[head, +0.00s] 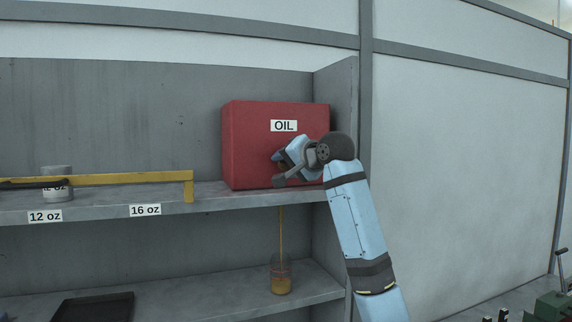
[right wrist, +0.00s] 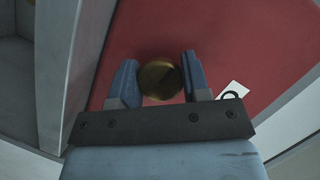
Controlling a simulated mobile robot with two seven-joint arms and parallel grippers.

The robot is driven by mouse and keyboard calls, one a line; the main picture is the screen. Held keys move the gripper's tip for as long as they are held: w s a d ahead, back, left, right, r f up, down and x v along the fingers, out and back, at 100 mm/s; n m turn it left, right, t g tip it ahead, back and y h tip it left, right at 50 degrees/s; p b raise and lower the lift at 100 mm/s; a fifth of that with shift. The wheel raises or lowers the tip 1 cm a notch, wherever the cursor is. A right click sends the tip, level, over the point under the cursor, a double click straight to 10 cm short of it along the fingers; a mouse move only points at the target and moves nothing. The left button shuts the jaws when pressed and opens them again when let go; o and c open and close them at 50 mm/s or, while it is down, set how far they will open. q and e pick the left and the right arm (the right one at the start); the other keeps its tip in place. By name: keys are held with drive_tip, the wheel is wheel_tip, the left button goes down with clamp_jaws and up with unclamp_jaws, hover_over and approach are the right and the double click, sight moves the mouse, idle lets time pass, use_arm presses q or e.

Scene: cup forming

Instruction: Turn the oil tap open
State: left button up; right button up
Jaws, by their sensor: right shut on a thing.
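The red oil tank (head: 250,140) with an "OIL" label stands on the upper shelf in the head view; its red face also fills much of the right wrist view (right wrist: 210,45). The round brass tap (right wrist: 160,80) sits between my right gripper's fingers (right wrist: 158,88), which are shut on it. In the head view my right gripper (head: 279,168) is at the front of the tank and mostly hides the tap. A thin amber stream (head: 281,235) runs down below the shelf edge into a clear jar (head: 281,272) with amber liquid at its bottom. My left gripper is out of view.
The upper shelf (head: 215,193) carries "12 oz" and "16 oz" labels, a grey cup (head: 57,180) and a yellow bar (head: 130,179). A black tray (head: 92,308) lies on the lower shelf (head: 240,297). A grey side panel (head: 343,95) stands close right of the tank.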

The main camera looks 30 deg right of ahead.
drive_tip(key=o, duration=0.9)
drive_tip(key=shift+o, duration=0.2)
drive_tip(key=b+v, duration=0.4)
drive_tip(key=v, duration=1)
drive_tip(key=shift+a, duration=0.1)
drive_tip(key=shift+w+f, duration=0.1)
drive_tip(key=shift+f, duration=0.05)
